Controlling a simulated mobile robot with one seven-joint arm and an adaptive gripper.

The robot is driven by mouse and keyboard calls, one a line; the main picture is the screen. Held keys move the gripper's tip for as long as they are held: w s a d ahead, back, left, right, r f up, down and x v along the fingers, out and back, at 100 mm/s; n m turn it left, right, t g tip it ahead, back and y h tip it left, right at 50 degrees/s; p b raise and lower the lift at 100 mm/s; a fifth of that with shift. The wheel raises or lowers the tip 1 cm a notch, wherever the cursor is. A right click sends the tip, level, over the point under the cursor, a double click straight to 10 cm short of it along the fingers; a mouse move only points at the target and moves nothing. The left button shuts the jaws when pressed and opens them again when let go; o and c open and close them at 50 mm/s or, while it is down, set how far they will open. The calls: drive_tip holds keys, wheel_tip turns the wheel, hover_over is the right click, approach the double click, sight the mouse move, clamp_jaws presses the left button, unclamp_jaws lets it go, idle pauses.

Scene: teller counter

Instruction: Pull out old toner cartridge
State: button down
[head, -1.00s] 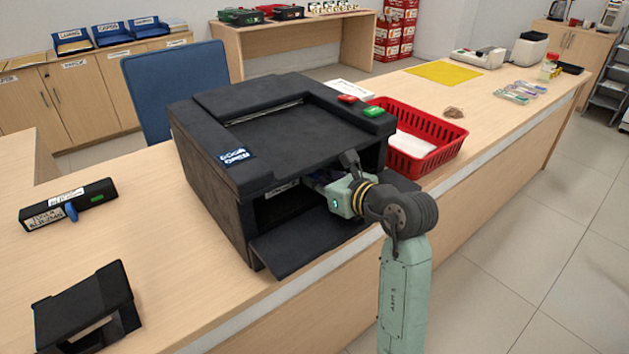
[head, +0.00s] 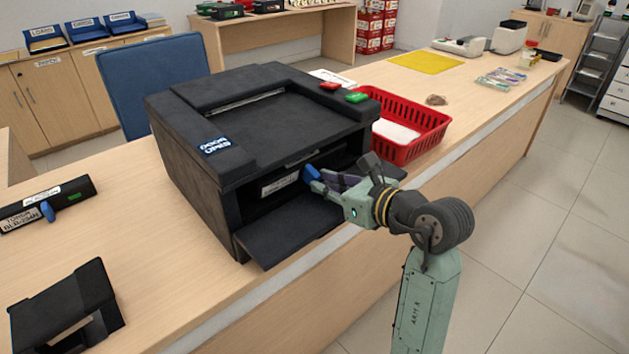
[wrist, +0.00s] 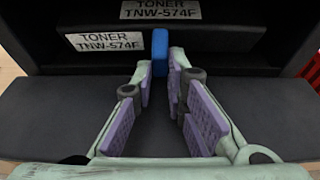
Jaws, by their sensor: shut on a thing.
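The black printer (head: 265,130) stands on the counter with its front flap (head: 290,235) folded down. The old toner cartridge (head: 275,190) sits in the front opening, a dark bar with a white label and a blue tab (head: 311,175). In the wrist view its label (wrist: 105,41) reads TONER TNW-574F, and the blue tab (wrist: 160,52) sticks out towards me. My gripper (head: 318,180) is shut on the blue tab from the front, above the flap; its purple-padded fingers (wrist: 160,75) flank the tab. The cartridge's rear is hidden inside the printer.
Another cartridge (head: 45,205) with a blue tab lies at the left of the counter. A black open holder (head: 95,290) stands at the front left. A red basket (head: 435,125) with white paper is right of the printer.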

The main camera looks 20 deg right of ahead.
drive_tip(key=s+d+b, duration=0.1)
drive_tip(key=s+d, duration=0.2)
drive_tip(key=s, duration=0.5)
drive_tip(key=shift+s+d+r, duration=0.15)
drive_tip(key=shift+s+r, duration=0.15)
drive_tip(key=shift+r, duration=0.05)
